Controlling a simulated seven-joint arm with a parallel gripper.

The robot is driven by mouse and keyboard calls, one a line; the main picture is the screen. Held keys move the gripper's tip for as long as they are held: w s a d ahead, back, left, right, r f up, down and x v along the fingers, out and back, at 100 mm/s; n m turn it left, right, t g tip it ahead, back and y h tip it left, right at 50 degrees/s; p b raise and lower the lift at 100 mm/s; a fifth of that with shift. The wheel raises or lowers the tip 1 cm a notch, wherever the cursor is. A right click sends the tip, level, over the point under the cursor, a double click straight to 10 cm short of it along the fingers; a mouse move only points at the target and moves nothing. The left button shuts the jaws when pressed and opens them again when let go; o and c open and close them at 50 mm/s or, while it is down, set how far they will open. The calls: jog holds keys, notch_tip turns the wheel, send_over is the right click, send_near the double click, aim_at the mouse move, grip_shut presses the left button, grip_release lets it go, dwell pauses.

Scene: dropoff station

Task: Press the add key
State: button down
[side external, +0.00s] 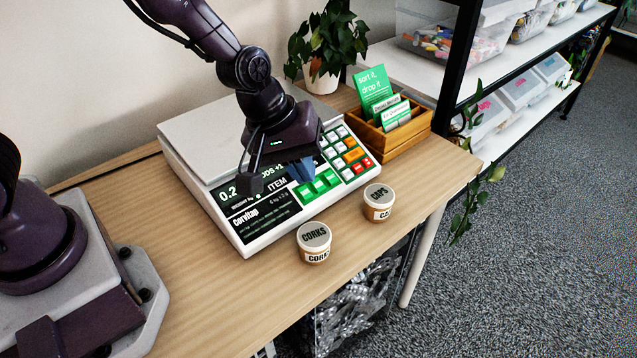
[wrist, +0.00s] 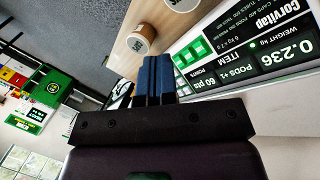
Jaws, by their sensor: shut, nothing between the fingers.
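The white weighing scale (side external: 270,237) stands on the wooden table, its panel facing the front. Its keypad has green keys (side external: 318,187) beside white, orange and red keys (side external: 351,155). The key labels are too small to read, so I cannot tell which is the add key. My gripper (side external: 300,172) is over the panel, its blue fingers pointing down just behind and left of the green keys. Contact cannot be told. In the wrist view the shut fingers (wrist: 156,66) show beside the green keys (wrist: 190,52). The display (wrist: 285,50) reads 0.236, PODS +1, 60 pts.
A corks jar (side external: 314,242) and a caps jar (side external: 379,202) stand in front of the scale. A wooden card box (side external: 411,131) and a potted plant (side external: 325,45) are behind it on the right.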

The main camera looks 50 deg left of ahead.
aim_at(318, 185)
jog(key=w+a+f+n+t+y, duration=0.1)
jog(key=w+n+t, duration=0.3)
jog(key=w+n, duration=0.4)
jog(key=f+n+y, duration=0.1)
jog(key=n, duration=0.2)
jog(key=shift+w+a+f+n+t+y, duration=0.25)
jog(key=shift+w+f+n+t+y, duration=0.05)
jog(key=shift+w+f, duration=0.05)
jog(key=shift+a+f, duration=0.6)
jog(key=shift+f, duration=0.75)
jog(key=shift+a+f, duration=0.6)
jog(key=shift+f, duration=0.7)
jog(key=shift+a+f, duration=0.6)
jog(key=shift+f, duration=0.75)
jog(key=shift+f, duration=0.15)
jog(key=shift+a+f, duration=0.15)
jog(key=shift+f, duration=0.1)
